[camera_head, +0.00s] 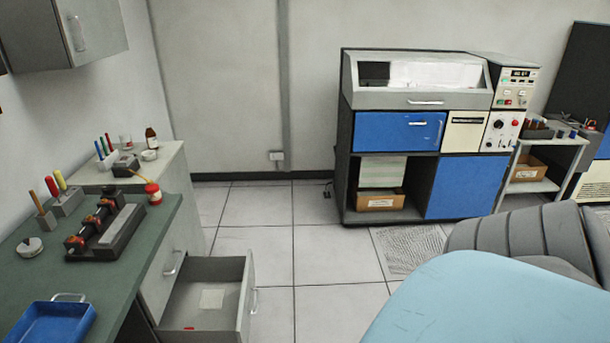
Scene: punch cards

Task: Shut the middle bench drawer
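The open bench drawer (246,299) is pulled well out from the green-topped bench (160,222) at the lower left. Its grey front panel faces right, with a metal handle (254,301) on the outside. Inside lie a pale card or paper (211,299) and a small red object (189,328). A shut drawer front with a handle (173,264) sits above it on the bench face. The frame cuts off the lower part of the bench, so I cannot see what is below. Neither of my grippers is in view.
The bench top holds a blue tray (46,325), a black fixture (104,232) and tools. Tiled floor (325,262) right of the drawer is clear. A blue-and-grey machine (396,133) stands at the back wall. Pale-blue and grey shapes I cannot identify cover the lower right.

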